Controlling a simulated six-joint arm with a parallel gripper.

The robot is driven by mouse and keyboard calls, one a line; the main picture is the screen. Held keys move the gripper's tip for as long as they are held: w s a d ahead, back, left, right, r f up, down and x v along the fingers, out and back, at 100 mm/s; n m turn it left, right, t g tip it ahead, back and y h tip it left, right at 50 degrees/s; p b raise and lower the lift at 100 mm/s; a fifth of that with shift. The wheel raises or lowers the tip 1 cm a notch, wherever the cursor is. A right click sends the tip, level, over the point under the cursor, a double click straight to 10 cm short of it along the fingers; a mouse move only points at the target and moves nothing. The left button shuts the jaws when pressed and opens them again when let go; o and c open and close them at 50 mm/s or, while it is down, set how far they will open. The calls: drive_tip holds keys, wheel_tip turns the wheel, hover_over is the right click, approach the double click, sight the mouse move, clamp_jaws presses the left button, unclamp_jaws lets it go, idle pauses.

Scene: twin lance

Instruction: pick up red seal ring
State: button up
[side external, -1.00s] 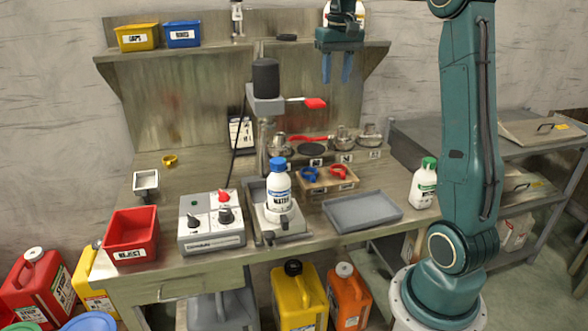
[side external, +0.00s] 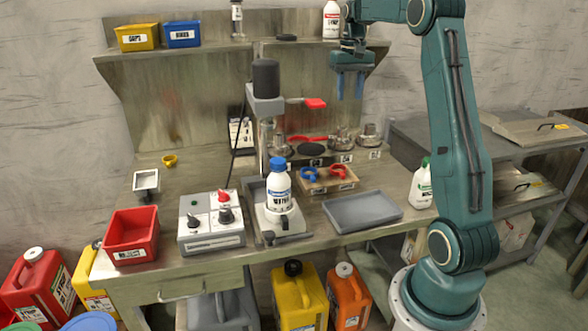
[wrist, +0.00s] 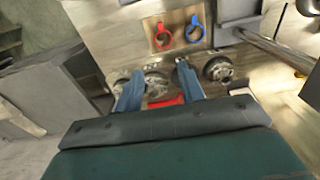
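The red seal ring (side external: 338,171) lies in the right half of a wooden two-part holder (side external: 326,183) on the bench. A blue ring (side external: 309,174) lies in the left half. In the wrist view the red ring (wrist: 162,36) and blue ring (wrist: 194,30) show near the top, ahead of my fingers. My gripper (side external: 349,96) hangs high above the back of the bench, fingers pointing down. In the wrist view its two blue fingers (wrist: 158,84) are apart with nothing held between them. The gripper is well above the rings and apart from them.
A white bottle with a blue cap (side external: 279,188) stands on the press base left of the holder. A grey tray (side external: 362,211) lies in front of the holder. Several metal fittings (side external: 341,140) stand behind it. The press's red handle (side external: 315,103) sticks out left of my gripper.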

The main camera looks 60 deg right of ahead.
hover_over(342, 173)
wheel_tip(342, 173, down, 11)
drive_tip(key=shift+d+f, duration=0.15)
drive_tip(key=shift+d, duration=0.15)
drive_tip(key=shift+f, duration=0.1)
drive_tip(key=shift+f, duration=4.2)
drive_tip(key=shift+a+f, duration=0.15)
drive_tip(key=shift+f, duration=1.15)
drive_tip(key=shift+a+f, duration=0.1)
drive_tip(key=shift+f, duration=1.15)
clamp_jaws()
